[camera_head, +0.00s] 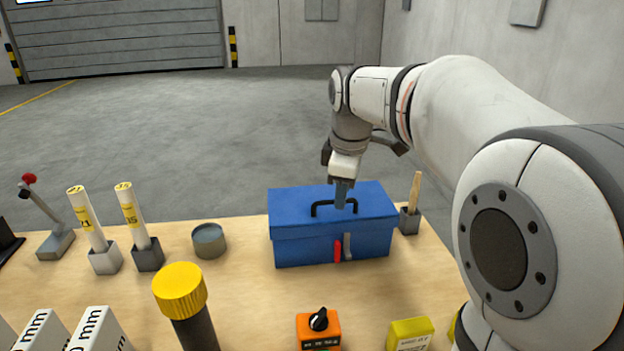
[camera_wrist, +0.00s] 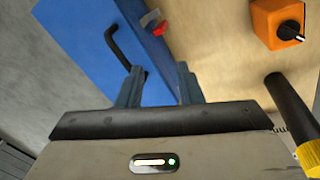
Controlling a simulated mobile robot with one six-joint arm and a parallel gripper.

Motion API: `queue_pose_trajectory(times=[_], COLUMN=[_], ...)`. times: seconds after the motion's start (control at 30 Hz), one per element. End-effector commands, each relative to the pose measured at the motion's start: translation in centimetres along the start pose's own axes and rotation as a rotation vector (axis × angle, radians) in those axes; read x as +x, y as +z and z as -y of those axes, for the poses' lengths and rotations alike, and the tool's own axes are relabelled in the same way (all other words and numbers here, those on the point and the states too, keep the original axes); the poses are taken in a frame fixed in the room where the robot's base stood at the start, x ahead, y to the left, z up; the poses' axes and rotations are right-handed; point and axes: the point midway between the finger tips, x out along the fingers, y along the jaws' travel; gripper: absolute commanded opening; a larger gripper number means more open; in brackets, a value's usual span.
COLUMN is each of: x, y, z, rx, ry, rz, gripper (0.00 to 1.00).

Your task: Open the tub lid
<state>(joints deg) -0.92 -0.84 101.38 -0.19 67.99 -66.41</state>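A blue box with a flat lid (camera_head: 290,201) stands closed on the table, right of centre in the head view. The black bar handle (camera_head: 318,208) sits on the lid, and a red latch (camera_head: 337,250) and a grey one (camera_head: 348,246) show on its front. My gripper (camera_head: 342,200) points down over the lid at the handle. In the wrist view, the fingers (camera_wrist: 160,74) stand apart with blue lid showing between them. The handle (camera_wrist: 120,45) runs up to the left finger there; I cannot tell whether they touch.
A round grey tin (camera_head: 209,240) and two white tubes in holders (camera_head: 147,254) stand left of the box. A holder with a wooden stick (camera_head: 409,220) is close on its right. A yellow-capped black cylinder (camera_head: 180,290) and an orange switch box (camera_head: 318,330) stand in front.

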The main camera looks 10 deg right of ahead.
Motion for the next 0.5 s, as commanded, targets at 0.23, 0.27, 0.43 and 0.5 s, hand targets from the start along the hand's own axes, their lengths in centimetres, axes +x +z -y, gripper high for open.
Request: queue_pose_trajectory(times=[0.23, 0.27, 0.43, 0.5], x=[-0.2, -0.2, 1.1, 2.2], y=[-2.2, -2.3, -2.4, -2.4], z=[-5.2, -5.5, -5.8, -5.8], rx=[-0.345, -0.364, -0.399, -0.398], ry=[-0.005, -0.005, -0.006, -0.008], rz=[0.001, 0.001, 0.001, 0.002], gripper=[0.33, 0.33, 0.33, 0.33])
